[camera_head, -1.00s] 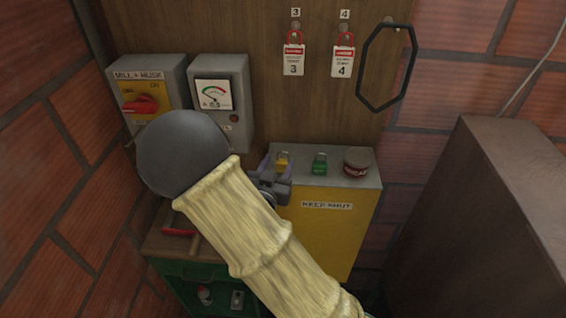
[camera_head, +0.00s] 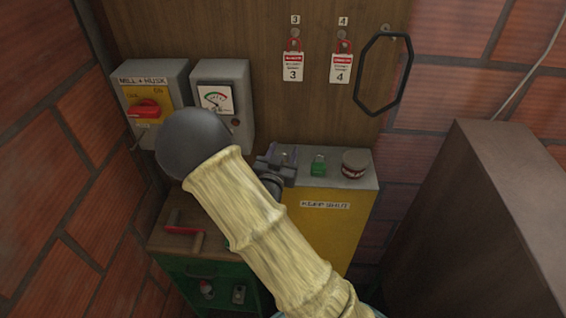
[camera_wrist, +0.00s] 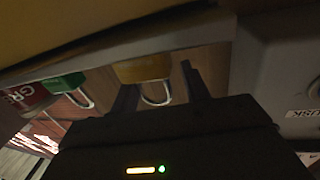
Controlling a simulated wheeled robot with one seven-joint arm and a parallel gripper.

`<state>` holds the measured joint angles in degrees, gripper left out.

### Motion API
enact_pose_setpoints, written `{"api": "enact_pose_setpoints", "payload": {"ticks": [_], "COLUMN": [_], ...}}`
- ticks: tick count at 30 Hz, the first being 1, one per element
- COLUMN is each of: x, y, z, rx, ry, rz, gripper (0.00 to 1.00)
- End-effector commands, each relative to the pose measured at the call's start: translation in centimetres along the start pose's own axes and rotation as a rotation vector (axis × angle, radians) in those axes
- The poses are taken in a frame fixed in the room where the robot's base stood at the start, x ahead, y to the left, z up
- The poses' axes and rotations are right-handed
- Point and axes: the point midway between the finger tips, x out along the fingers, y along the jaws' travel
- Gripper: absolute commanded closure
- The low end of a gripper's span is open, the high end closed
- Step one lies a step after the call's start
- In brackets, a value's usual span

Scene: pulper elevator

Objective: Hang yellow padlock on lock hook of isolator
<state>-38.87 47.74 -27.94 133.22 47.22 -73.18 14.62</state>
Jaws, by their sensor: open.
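The yellow padlock (camera_wrist: 145,68) shows in the wrist view with its shackle pointing down in the picture. In the head view it is mostly hidden by my gripper (camera_head: 280,158) on top of the yellow box. In the wrist view my gripper (camera_wrist: 160,78) is open, one finger on each side of the padlock's shackle; I cannot tell whether they touch it. The isolator is the grey MILL + HUSK box (camera_head: 177,83) on the wall at left, with a red handle (camera_head: 145,108) on a yellow plate. Its lock hook cannot be made out.
A green padlock (camera_head: 318,165) and a red-and-white tin (camera_head: 355,162) stand close to the right on the yellow box (camera_head: 325,225). Red tagged padlocks (camera_head: 292,65) and a black hexagonal ring (camera_head: 384,75) hang on the board. A gauge box (camera_head: 222,100) adjoins the isolator.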

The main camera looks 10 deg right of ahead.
Motion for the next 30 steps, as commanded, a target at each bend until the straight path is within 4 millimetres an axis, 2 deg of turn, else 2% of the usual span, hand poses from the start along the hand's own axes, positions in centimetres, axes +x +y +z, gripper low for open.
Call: {"api": "enact_pose_setpoints", "payload": {"ticks": [13, 14, 20, 30], "x": [-0.06, -0.06, -0.07, -0.06], "y": [0.0, 0.0, -0.01, -0.03], "z": [0.07, 0.07, 0.07, -0.17], "rx": [0.0, 0.0, 0.0, 0.0], "ry": [0.0, 0.0, 0.0, 0.001], "rz": [0.0, 0.0, 0.0, 0.0], "gripper": [0.54, 0.58, 0.96, 0.96]}}
